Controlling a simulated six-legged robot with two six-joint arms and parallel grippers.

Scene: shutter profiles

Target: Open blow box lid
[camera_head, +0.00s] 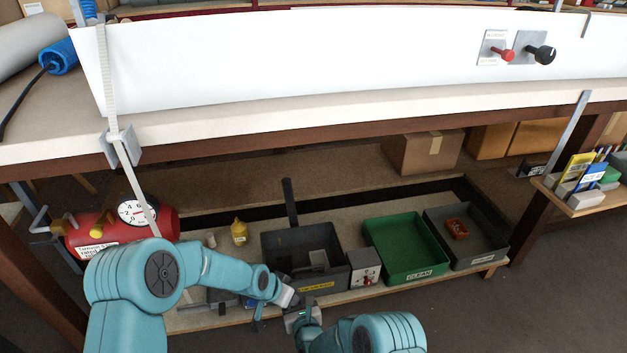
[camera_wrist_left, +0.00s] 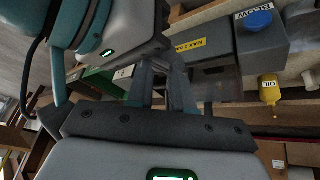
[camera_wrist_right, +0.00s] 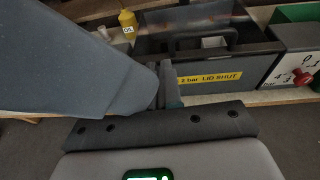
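The blow box (camera_head: 270,248) is a dark grey box on the low shelf, with a yellow label reading "LID SHUT" on its front. In the right wrist view (camera_wrist_right: 150,47) its top looks hollow, with a dark arched bar and a pale block; I cannot tell how the lid stands. The box also shows in the left wrist view (camera_wrist_left: 212,75). My left gripper (camera_head: 288,298) is near the box's front left corner; its fingers (camera_wrist_left: 163,88) look apart and empty. My right gripper (camera_head: 303,318) is just in front and below; its fingers (camera_wrist_right: 165,88) are partly hidden by my left arm.
A control box with a red knob (camera_head: 365,268) stands right of the blow box, then a green tray (camera_head: 375,235) and a grey tray (camera_head: 490,245). A yellow bottle (camera_head: 239,232) and red tank (camera_head: 115,228) are left. The bench edge (camera_head: 300,115) overhangs above.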

